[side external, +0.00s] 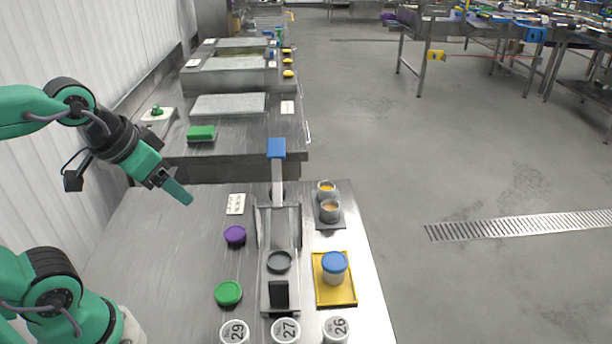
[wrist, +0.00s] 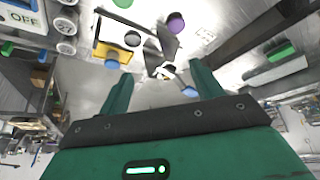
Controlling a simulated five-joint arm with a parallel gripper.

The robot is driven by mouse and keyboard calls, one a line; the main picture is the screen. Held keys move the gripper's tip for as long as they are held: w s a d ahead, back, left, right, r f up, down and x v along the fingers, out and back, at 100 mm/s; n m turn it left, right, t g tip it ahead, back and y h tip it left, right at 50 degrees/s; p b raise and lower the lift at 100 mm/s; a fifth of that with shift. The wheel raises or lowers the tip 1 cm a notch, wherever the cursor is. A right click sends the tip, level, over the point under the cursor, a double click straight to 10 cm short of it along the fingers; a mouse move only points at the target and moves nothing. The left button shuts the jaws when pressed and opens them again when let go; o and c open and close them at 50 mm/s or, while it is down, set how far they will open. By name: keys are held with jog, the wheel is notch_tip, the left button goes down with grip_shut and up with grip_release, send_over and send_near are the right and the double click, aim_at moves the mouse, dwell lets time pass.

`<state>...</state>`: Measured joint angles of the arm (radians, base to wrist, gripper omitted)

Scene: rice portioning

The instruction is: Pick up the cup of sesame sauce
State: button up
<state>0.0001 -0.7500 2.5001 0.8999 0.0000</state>
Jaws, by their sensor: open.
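Two small cups stand on a dark grey tray (side external: 342,222) at the right side of the steel table in the side view. The nearer cup (side external: 330,209) holds something tan, and the farther cup (side external: 326,190) holds something more yellow-orange. The tan one looks like the sesame sauce, but no label shows. My gripper (side external: 178,191) is above the table's left part, well left of both cups, and tilted downward. In the wrist view my gripper (wrist: 160,80) has its two green fingers wide apart with nothing held between them. I cannot make out the cups in the wrist view.
A metal press with a blue handle (side external: 276,148) stands between my gripper and the cups. A yellow tray (side external: 321,296) holds a blue-lidded tub (side external: 334,266). Purple (side external: 235,234) and green (side external: 228,293) lids lie left of the press. Numbered tubs (side external: 285,330) line the front.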

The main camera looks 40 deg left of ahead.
jog(key=w+d+r+n+g, duration=0.1)
jog(key=w+n+g, duration=0.15)
jog(key=w, duration=0.75)
jog(key=w+d+n+g, duration=0.15)
jog(key=w+n, duration=0.25)
jog(key=w, duration=0.6)
jog(key=shift+w+d+f+n+g, duration=0.3)
jog(key=shift+w+d+f+n, duration=0.7)
jog(key=shift+w+f, duration=1.95)
jog(key=shift+w+d+f+n+g, duration=0.3)
jog(key=shift+w+d+f+n, duration=0.7)
jog(key=shift+w+f, duration=1.9)
jog(key=shift+w+d+f+n+g, duration=0.4)
jog(key=shift+w+f+n, duration=1.4)
jog(key=shift+f, duration=2)
jog(key=shift+w+m, duration=0.25)
